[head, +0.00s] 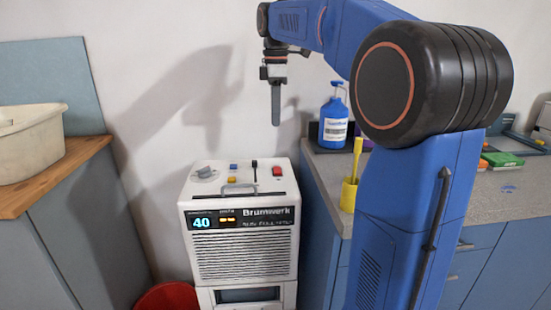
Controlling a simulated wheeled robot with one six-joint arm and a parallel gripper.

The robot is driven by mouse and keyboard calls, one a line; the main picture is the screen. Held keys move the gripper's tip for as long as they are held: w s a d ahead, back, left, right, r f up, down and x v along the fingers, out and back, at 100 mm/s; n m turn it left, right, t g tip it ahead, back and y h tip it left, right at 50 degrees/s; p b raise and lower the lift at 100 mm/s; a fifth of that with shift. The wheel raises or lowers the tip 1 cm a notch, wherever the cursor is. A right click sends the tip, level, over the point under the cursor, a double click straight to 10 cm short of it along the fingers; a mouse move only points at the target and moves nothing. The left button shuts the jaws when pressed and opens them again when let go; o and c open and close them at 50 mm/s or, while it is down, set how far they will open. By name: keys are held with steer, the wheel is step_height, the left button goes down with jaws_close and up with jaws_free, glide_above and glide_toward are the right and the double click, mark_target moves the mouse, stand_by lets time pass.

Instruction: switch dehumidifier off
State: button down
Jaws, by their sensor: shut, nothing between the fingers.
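The dehumidifier (243,255) is a white box with a dark front strip that reads "Brumwerk". Its display (202,223) shows a lit 40, with two yellow lights beside it. On its top are a grey knob (205,173), a blue button (233,166), a yellow button (232,180), a black lever (255,170), a red switch (277,171) and a carrying handle (239,189). My gripper (275,122) is shut and empty, pointing down in the air above the top panel. It is apart from the controls. I cannot tell the red switch's position.
A wooden-topped cabinet (60,170) with a pale basin (30,135) stands left. A red bucket (168,298) is on the floor beside the dehumidifier. On the right counter (325,188) stand a blue bottle (333,125) and a yellow cup (349,195) with a yellow tool.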

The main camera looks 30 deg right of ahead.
mark_target(276, 168)
steer(key=shift+f, duration=0.1)
step_height(276, 168, down, 14)
steer(key=shift+r, duration=0.1)
stand_by(0.5)
